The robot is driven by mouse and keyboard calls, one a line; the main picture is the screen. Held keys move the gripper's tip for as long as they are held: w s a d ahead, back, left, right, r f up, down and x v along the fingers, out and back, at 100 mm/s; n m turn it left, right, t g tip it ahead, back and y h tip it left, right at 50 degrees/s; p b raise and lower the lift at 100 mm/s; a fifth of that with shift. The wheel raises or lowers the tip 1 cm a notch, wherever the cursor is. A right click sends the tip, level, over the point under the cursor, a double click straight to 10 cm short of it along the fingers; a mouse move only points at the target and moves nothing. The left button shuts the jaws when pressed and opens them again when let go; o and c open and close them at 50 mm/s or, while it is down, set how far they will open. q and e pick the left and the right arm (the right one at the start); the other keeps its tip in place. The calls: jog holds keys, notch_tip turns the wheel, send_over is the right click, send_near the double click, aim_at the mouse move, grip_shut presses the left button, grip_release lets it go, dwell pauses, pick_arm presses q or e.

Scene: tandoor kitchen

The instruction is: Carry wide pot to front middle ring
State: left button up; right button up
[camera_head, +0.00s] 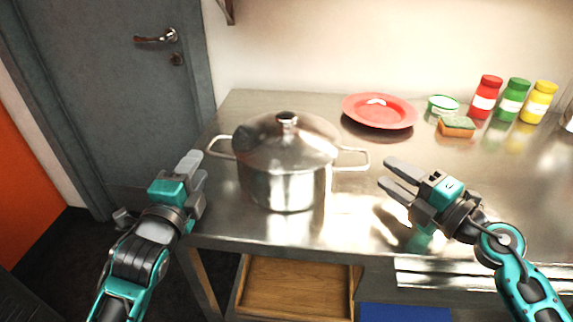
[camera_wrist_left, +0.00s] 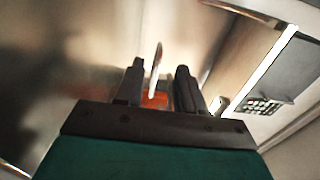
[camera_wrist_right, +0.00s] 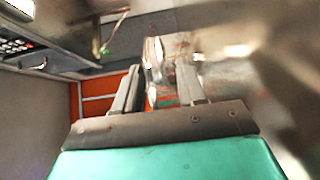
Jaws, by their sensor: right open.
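The wide pot (camera_head: 285,185) is shiny steel with a lid and two side loop handles. It stands upright on the steel counter (camera_head: 340,225), near its left end. My left gripper (camera_head: 193,168) is open just left of the pot's left handle (camera_head: 220,148). In the left wrist view a thin bright handle edge (camera_wrist_left: 157,58) shows between the spread fingers, which do not close on it. My right gripper (camera_head: 396,178) is open to the right of the right handle (camera_head: 355,158), apart from it. The right wrist view shows its spread fingers (camera_wrist_right: 160,85). No stove ring is visible.
A red plate (camera_head: 379,112), a green-white tub (camera_head: 442,105), a sponge (camera_head: 457,126) and red, green and yellow jars (camera_head: 513,98) stand behind right. A wooden tray (camera_head: 297,287) and a blue item (camera_head: 405,312) lie below the counter. A door (camera_head: 110,80) is left.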

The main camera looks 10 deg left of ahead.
aim_at(210, 144)
pick_arm(q)
jog(key=w, duration=0.8)
jog(key=shift+w+d, duration=0.1)
jog(key=shift+d, duration=0.1)
pick_arm(e)
jog(key=x, duration=0.8)
jog(key=shift+a, duration=0.1)
pick_arm(q)
jog(key=shift+c, duration=0.2)
pick_arm(e)
jog(key=shift+c, duration=0.2)
pick_arm(q)
grip_shut()
pick_arm(e)
grip_shut()
pick_arm(q)
jog(key=shift+r, duration=0.1)
pick_arm(e)
jog(key=shift+f, duration=0.15)
pick_arm(q)
jog(key=shift+r, duration=0.25)
pick_arm(e)
jog(key=shift+r, duration=0.25)
